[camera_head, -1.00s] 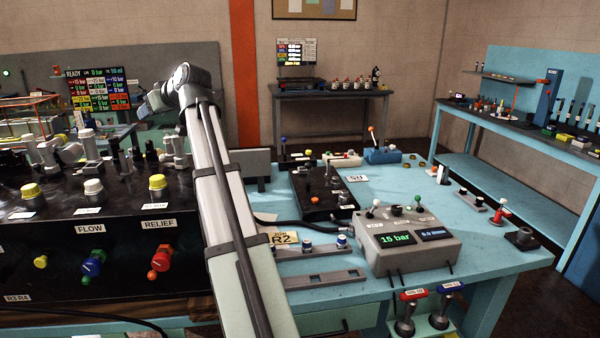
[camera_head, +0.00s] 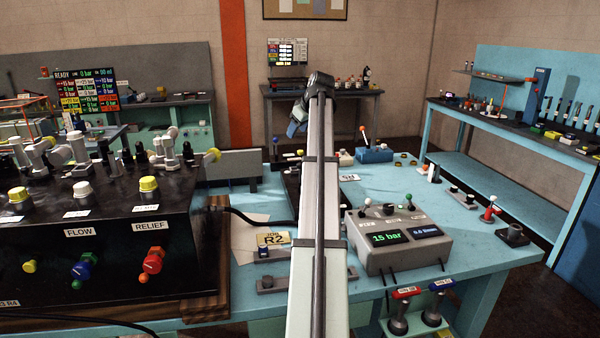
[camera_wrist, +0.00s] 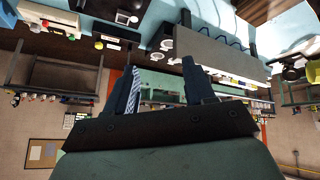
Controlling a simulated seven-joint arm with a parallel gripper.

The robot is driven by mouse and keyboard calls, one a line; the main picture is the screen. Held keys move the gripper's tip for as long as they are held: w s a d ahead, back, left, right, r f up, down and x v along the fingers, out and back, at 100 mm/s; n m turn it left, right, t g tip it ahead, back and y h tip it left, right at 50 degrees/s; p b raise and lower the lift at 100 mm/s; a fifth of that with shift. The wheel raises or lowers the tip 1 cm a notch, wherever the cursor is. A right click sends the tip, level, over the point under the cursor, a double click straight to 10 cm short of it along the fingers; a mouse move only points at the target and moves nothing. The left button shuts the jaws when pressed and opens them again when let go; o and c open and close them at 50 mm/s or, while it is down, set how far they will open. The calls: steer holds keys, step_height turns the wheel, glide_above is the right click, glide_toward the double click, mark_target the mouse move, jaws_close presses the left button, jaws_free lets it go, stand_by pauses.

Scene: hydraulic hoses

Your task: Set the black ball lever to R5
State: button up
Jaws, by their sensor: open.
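A grey console (camera_head: 358,249) with two lit displays stands on the blue table. On its top are small ball levers: a white ball at left, a dark, seemingly black ball (camera_head: 388,208) in the middle and a green ball at right. I cannot read any R5 mark. My gripper (camera_head: 295,127) is small at the far end of my raised arm, beyond the console and away from its levers. In the wrist view my gripper (camera_wrist: 161,68) shows two dark fingers spread apart with nothing between them.
A black valve panel (camera_head: 110,215) with FLOW and RELIEF knobs stands at left. A yellow R2 card (camera_head: 273,239) lies left of the console. Red and blue handled levers (camera_head: 407,292) stand at the table's front. My arm hides part of the table. Free blue surface lies right of the console.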

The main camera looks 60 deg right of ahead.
steer(key=g+y, duration=0.2)
glide_toward(300, 169)
step_height(300, 169, up, 3)
steer(key=shift+m, duration=0.3)
steer(key=x, duration=0.9)
steer(key=s+x, duration=0.1)
steer(key=x, duration=0.4)
steer(key=shift+d+f, duration=0.25)
steer(key=shift+d, duration=0.1)
jaws_close()
